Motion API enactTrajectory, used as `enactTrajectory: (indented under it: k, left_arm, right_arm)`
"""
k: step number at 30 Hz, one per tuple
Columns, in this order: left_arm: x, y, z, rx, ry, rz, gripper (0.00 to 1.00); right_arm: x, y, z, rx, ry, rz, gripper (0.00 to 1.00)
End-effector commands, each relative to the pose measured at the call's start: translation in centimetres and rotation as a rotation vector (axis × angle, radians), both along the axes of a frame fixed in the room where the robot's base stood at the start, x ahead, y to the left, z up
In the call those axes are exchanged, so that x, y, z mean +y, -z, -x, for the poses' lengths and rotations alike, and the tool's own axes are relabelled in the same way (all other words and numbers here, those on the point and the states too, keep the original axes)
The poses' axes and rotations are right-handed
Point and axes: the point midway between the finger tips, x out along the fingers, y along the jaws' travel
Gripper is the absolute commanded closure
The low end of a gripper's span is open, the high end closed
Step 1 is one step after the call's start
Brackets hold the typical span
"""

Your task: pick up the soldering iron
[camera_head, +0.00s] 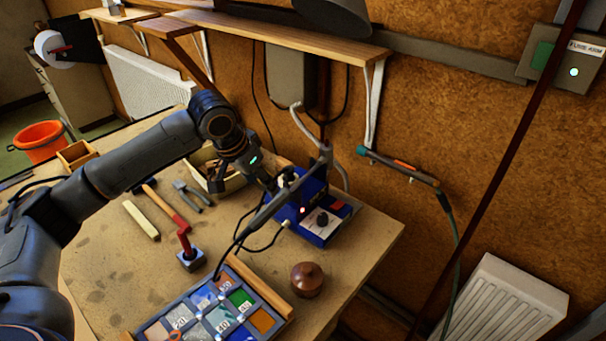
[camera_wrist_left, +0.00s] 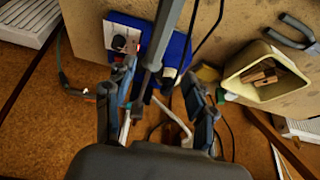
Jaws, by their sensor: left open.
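The soldering iron (camera_head: 258,217) is a long dark-grey shaft that slants above the blue soldering station (camera_head: 320,224), with a black cable trailing from its lower left end. My left gripper (camera_head: 281,184) is just behind and above it, fingers pointing towards it. In the left wrist view the iron (camera_wrist_left: 157,48) comes in from the top and its thin end lies between the spread fingers of my gripper (camera_wrist_left: 160,105). The fingers are open, with gaps beside the shaft; I cannot tell whether either one touches it. My right gripper is not in view.
Pliers (camera_head: 190,193), a red-handled hammer (camera_head: 165,208) and a brown knob-like piece (camera_head: 307,279) lie on the bench. The glass panel tray (camera_head: 187,301) is at the front. A wall shelf (camera_head: 270,36) overhangs the back.

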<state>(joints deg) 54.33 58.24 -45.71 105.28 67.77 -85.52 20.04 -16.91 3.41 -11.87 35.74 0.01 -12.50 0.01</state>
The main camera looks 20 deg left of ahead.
Motion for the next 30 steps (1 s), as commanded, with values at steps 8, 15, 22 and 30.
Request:
enactTrajectory:
  k: [8,15,22,30]
  left_arm:
    - [-0.5,4.1,-1.6,0.002,-0.001,-0.001,0.45]
    - [-1.0,5.8,-2.1,0.003,0.001,-0.001,0.45]
    - [-1.7,8.9,-3.1,0.001,-0.001,-0.001,0.45]
    - [-1.7,9.6,-3.3,-0.003,0.000,-0.002,0.45]
  right_arm:
    - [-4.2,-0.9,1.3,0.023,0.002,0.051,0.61]
    - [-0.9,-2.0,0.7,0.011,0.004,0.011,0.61]
    - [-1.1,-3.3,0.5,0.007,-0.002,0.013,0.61]
    - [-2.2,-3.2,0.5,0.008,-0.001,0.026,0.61]
